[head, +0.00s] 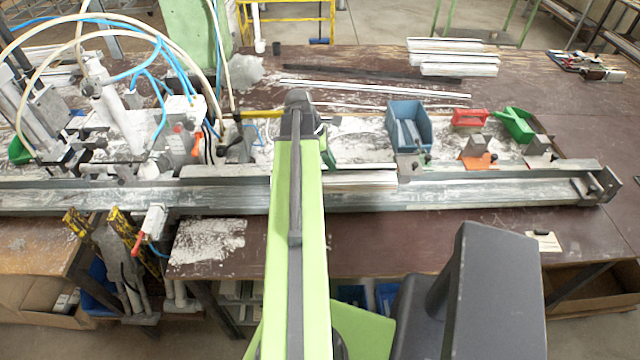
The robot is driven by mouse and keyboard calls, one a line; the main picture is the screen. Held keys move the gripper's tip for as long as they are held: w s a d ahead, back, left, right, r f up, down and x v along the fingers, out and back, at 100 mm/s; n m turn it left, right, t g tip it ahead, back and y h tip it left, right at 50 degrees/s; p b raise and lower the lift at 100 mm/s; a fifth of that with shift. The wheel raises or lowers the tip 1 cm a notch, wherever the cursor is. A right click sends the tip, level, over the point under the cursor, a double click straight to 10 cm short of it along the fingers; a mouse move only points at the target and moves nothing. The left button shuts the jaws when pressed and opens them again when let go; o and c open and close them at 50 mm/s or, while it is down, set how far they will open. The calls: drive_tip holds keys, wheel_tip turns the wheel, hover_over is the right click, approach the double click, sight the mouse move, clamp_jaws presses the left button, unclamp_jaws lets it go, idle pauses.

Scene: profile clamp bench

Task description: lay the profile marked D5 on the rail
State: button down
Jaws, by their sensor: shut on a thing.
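The rail (480,193) is a long grey metal channel running left to right across the bench. Pale profile pieces (365,179) lie along its back edge, just right of my arm. Long thin white profiles (400,91) lie behind on the bench, near a dark strip (365,72). A stack of white profiles (450,58) lies at the back right. No D5 mark is legible on any of them. My green arm reaches forward over the rail. My gripper is hidden behind it, so I cannot see what it holds.
A blue bin (410,124), a red bin (469,118) and a green bin (516,124) stand behind the rail. Hoses and clamp machinery (130,110) crowd the left. An end stop (598,186) closes the rail's right end. The bench front right of my arm has free room.

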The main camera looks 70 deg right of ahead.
drive_tip(key=w+f+b, duration=0.1)
drive_tip(key=f, duration=0.1)
drive_tip(key=w+f+b, duration=0.1)
drive_tip(key=f+b, duration=0.1)
drive_tip(key=w+f+b, duration=0.1)
drive_tip(key=f+b, duration=0.1)
drive_tip(key=shift+a+f, duration=0.1)
drive_tip(key=shift+f, duration=0.1)
drive_tip(key=shift+r, duration=0.2)
drive_tip(key=shift+f, duration=0.15)
drive_tip(key=c, duration=1.3)
unclamp_jaws()
drive_tip(key=shift+r, duration=0.4)
drive_tip(key=p+v, duration=1.1)
drive_tip(key=shift+w+a+r, duration=0.1)
drive_tip(key=shift+w+r, duration=0.1)
drive_tip(key=shift+r, duration=0.1)
drive_tip(key=shift+f, duration=0.15)
